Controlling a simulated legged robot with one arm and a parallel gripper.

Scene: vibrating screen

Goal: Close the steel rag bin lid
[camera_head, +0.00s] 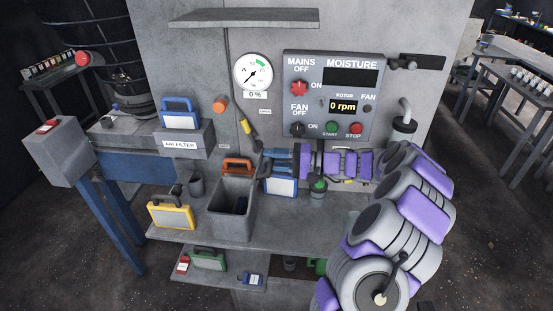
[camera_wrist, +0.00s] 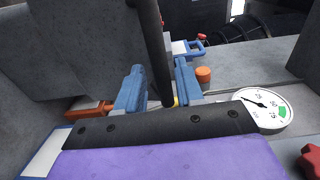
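The steel rag bin (camera_head: 226,222) is an open-topped grey box on the bench in the head view, with something dark inside. I cannot clearly make out its lid. My gripper (camera_head: 281,162) is up and to the right of the bin, close to the wall. In the wrist view its two blue fingers (camera_wrist: 160,88) stand apart, with a dark rod (camera_wrist: 155,45) showing between them. Small gaps show beside the rod, and I cannot tell its depth. A large grey panel (camera_wrist: 65,45) fills the upper left there; I cannot tell whether it belongs to the bin.
An orange-handled item (camera_head: 238,165) stands behind the bin, and a yellow-framed filter (camera_head: 171,214) is left of it. A black-and-yellow lever (camera_head: 248,130) is on the wall above. The control panel (camera_head: 330,95) is at upper right. My purple-and-grey arm covers the bench's right side.

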